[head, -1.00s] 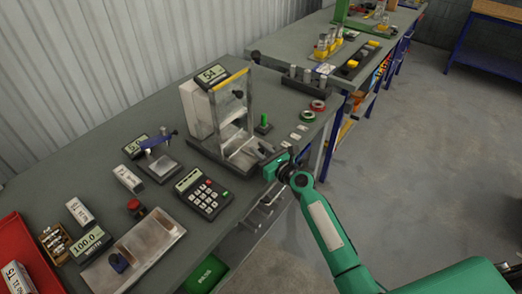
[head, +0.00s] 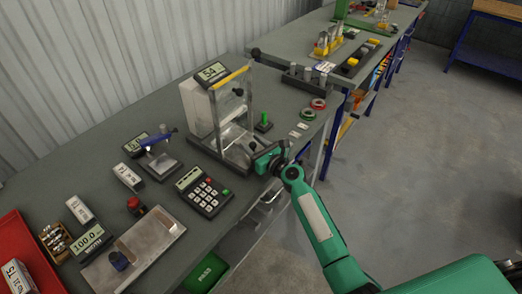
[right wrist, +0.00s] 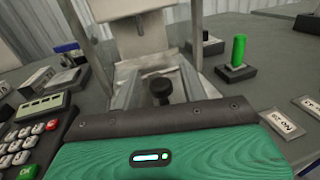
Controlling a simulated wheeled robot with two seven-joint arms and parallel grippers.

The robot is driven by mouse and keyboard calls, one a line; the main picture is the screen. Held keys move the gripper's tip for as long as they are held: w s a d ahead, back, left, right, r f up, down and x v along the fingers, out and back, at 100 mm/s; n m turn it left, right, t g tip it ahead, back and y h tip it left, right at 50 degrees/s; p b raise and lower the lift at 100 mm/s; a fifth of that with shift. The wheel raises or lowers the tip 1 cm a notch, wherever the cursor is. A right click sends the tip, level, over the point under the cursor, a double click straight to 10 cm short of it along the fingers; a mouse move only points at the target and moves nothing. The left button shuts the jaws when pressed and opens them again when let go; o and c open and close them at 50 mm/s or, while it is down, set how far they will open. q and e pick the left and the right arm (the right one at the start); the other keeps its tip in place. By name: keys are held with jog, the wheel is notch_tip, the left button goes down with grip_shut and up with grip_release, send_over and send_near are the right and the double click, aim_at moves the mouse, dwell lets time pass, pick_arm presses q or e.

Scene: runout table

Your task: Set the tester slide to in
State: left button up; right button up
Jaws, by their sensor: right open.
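The tester (head: 194,108) stands at the back of the near table, with a white body, a display and an upright frame with a yellow top bar. Its metal slide (right wrist: 130,92) shows low at the front in the right wrist view, with a black round knob (right wrist: 160,90) on it. My right gripper (head: 258,161) is open at the front of the tester, by the slide's near end. In the right wrist view its dark front edge (right wrist: 160,118) lies just before the knob. The fingertips are hidden, and I cannot tell whether they touch the knob. My left gripper is not in view.
A calculator-like keypad (head: 204,193) lies left of my right gripper. A green peg on a black base (head: 264,122) and red and green rings (head: 318,103) stand to the right. Small label plates (right wrist: 287,122) lie nearby. The floor on the right is clear.

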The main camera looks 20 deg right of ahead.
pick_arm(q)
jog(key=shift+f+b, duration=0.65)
pick_arm(e)
jog(key=v, duration=1.3)
jog(key=shift+s+d, duration=0.15)
jog(key=shift+s, duration=0.05)
